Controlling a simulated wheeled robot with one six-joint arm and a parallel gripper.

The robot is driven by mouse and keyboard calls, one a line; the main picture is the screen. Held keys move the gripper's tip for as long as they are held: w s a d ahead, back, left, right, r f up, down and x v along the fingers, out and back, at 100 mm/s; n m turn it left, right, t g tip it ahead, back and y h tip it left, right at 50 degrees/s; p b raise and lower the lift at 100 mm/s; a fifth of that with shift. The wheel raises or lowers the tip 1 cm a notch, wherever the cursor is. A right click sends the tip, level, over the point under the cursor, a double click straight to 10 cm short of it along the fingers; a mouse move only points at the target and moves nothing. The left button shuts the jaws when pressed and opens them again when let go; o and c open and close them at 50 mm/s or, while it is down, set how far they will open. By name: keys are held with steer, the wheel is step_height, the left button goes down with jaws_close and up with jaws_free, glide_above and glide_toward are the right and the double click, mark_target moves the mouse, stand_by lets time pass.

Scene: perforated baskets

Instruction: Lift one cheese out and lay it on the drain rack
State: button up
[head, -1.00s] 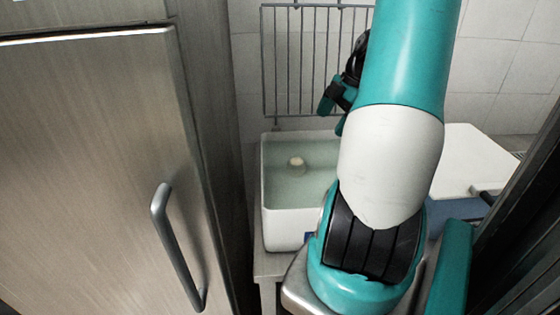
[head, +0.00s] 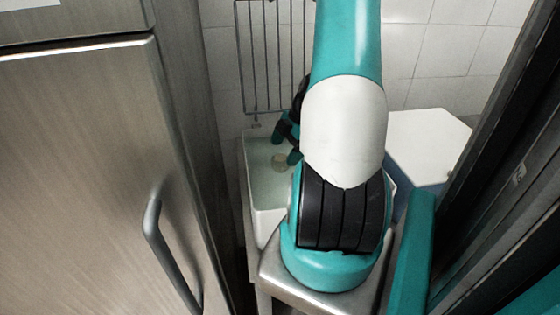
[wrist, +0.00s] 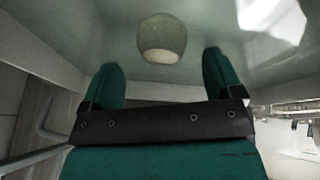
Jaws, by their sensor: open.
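One pale round cheese (head: 279,161) sits in the liquid of a white tub (head: 246,190) in the head view. In the wrist view the cheese (wrist: 162,40) is a short cylinder ahead of my fingertips, roughly centred between them. My gripper (wrist: 160,62) is open, with two teal fingers spread and nothing between them. In the head view my gripper (head: 289,144) is over the tub, close beside the cheese, and partly hidden by my arm. A wire rack (head: 275,60) stands upright behind the tub; I cannot tell whether it is the drain rack.
A steel cabinet with a bar handle (head: 158,245) fills the left side. A white-topped box (head: 425,145) stands to the right of the tub, partly behind my arm. A dark frame (head: 510,170) bounds the far right. The tub's right part is hidden.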

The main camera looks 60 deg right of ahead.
mark_target(283, 155)
steer(key=shift+s+p+x, duration=0.1)
steer(key=shift+p+x, duration=0.4)
steer(key=shift+x, duration=0.8)
steer(key=shift+s+p+x, duration=0.15)
steer(key=shift+p+x, duration=0.35)
steer(key=shift+x, duration=0.8)
steer(key=c, duration=1)
